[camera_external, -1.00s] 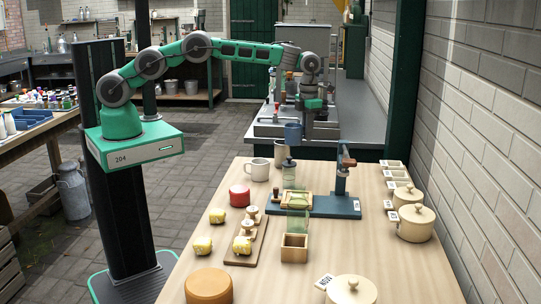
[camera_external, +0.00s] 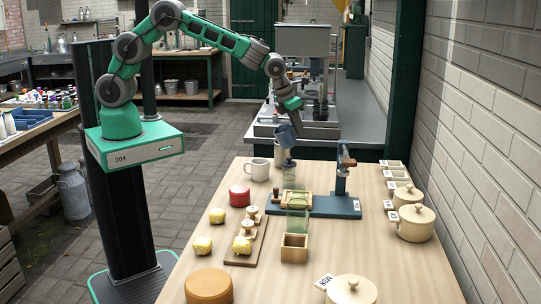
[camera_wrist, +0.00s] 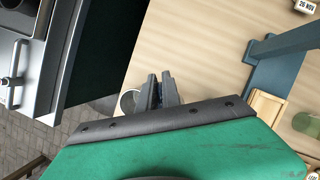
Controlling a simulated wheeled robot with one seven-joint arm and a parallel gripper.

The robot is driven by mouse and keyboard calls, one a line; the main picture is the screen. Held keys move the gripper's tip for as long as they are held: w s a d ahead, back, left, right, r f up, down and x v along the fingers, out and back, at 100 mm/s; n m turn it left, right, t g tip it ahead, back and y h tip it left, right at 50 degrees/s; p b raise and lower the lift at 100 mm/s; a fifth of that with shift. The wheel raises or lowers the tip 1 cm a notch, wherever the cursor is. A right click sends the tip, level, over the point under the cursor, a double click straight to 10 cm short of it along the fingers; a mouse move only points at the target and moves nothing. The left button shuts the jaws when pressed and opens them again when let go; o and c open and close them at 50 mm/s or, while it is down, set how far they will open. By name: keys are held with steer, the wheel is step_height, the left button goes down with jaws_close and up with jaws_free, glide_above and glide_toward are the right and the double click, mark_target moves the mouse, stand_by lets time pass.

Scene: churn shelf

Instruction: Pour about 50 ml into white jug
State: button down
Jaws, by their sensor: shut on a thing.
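My gripper (camera_external: 289,110) is shut on a blue cup (camera_external: 287,135), held above the far end of the wooden table. The cup is tilted; its contents and any stream cannot be made out. A white jug (camera_external: 258,170) with a side handle stands upright on the table, below and left of the cup. A second pale vessel (camera_external: 279,155) stands behind it, partly hidden by the cup. In the wrist view my gripper's dark fingers (camera_wrist: 160,90) show beside a pale round rim (camera_wrist: 127,103); which vessel this is I cannot tell.
Right of the cup stands a blue press stand (camera_external: 342,180) on a blue base. A glass jar (camera_external: 289,176) is near the cup's underside.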

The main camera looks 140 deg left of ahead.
mark_target(285, 136)
steer(key=shift+s+d+y, duration=0.1)
steer(key=shift+d+y, duration=0.5)
steer(key=shift+t+y, duration=0.3)
steer(key=shift+y, duration=0.5)
steer(key=shift+s+d+f, duration=0.1)
steer(key=shift+d+f, duration=0.2)
steer(key=shift+f, duration=0.5)
steer(key=shift+s+d+f, duration=0.1)
steer(key=shift+d+f, duration=0.15)
steer(key=shift+f, duration=0.5)
steer(key=shift+s+d+f, duration=0.1)
steer(key=shift+d+f, duration=0.2)
steer(key=shift+f, duration=0.5)
steer(key=shift+r, duration=0.2)
steer(key=shift+d+r+t+y, duration=0.3)
steer(key=shift+d+r+y, duration=0.3)
steer(key=shift+y, duration=0.4)
steer(key=shift+s+d+r, duration=0.15)
steer(key=shift+d, duration=0.2)
steer(key=shift+d+r+y, duration=0.25)
steer(key=shift+r+y, duration=0.1)
steer(key=shift+y, duration=0.45)
steer(key=shift+s+d+r+t+y+b, duration=0.15)
steer(key=shift+d+r+y+b, duration=0.3)
steer(key=shift+b, duration=1.2)
steer(key=shift+s+d+r+t+y+b, duration=0.1)
steer(key=shift+d+r+t+y+b, duration=0.3)
steer(key=shift+b, duration=1.25)
